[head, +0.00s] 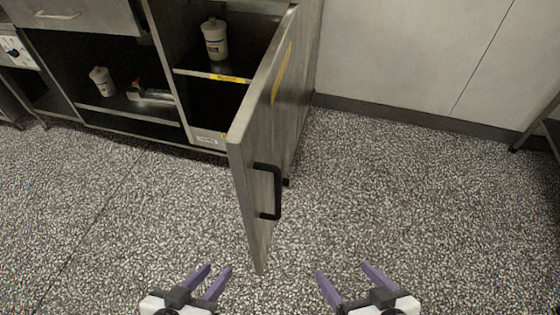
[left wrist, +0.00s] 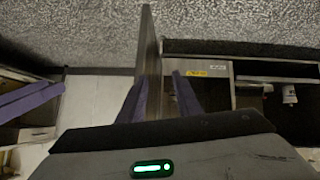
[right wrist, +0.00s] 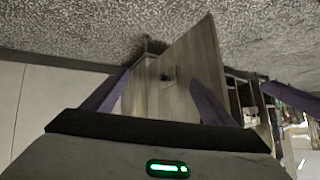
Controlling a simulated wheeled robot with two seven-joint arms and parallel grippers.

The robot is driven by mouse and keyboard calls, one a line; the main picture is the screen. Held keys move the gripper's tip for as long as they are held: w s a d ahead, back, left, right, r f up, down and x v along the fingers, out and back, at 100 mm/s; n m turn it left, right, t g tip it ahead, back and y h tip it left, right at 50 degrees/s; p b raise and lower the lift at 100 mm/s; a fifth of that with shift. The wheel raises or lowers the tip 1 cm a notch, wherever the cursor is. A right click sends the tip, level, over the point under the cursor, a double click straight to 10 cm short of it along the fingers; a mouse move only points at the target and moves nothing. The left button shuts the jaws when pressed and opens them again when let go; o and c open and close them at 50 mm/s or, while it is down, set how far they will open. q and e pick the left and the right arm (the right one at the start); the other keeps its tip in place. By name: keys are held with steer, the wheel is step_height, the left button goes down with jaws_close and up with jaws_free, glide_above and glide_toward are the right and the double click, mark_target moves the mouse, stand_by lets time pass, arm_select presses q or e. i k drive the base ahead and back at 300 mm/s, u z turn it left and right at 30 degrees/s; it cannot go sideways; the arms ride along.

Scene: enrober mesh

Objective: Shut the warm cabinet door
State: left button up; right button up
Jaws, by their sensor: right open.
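The warm cabinet door (head: 262,150) is grey and stands wide open, swung out from the right side of the cabinet toward me. Its black bar handle (head: 277,192) is on the face turned right. The cabinet bay (head: 222,105) behind it is exposed, with a yellow-labelled shelf. My left gripper (head: 218,267) is partly open and empty, low in the head view, left of the door's free edge. My right gripper (head: 343,268) is open wider and empty, right of the door. The door also shows in the left wrist view (left wrist: 149,60) and right wrist view (right wrist: 190,65). Neither gripper touches the handle.
A white container (head: 215,38) stands on the cabinet shelf. Another white container (head: 101,80) sits in the open bay to the left, under a drawer (head: 75,14). A pale wall (head: 400,50) runs behind. The speckled floor (head: 420,190) right of the door is clear.

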mark_target(258, 141)
steer(key=u, duration=0.9)
steer(key=k, duration=1.45)
steer(key=z, duration=1.2)
steer(key=i, duration=0.5)
steer(key=z, duration=0.05)
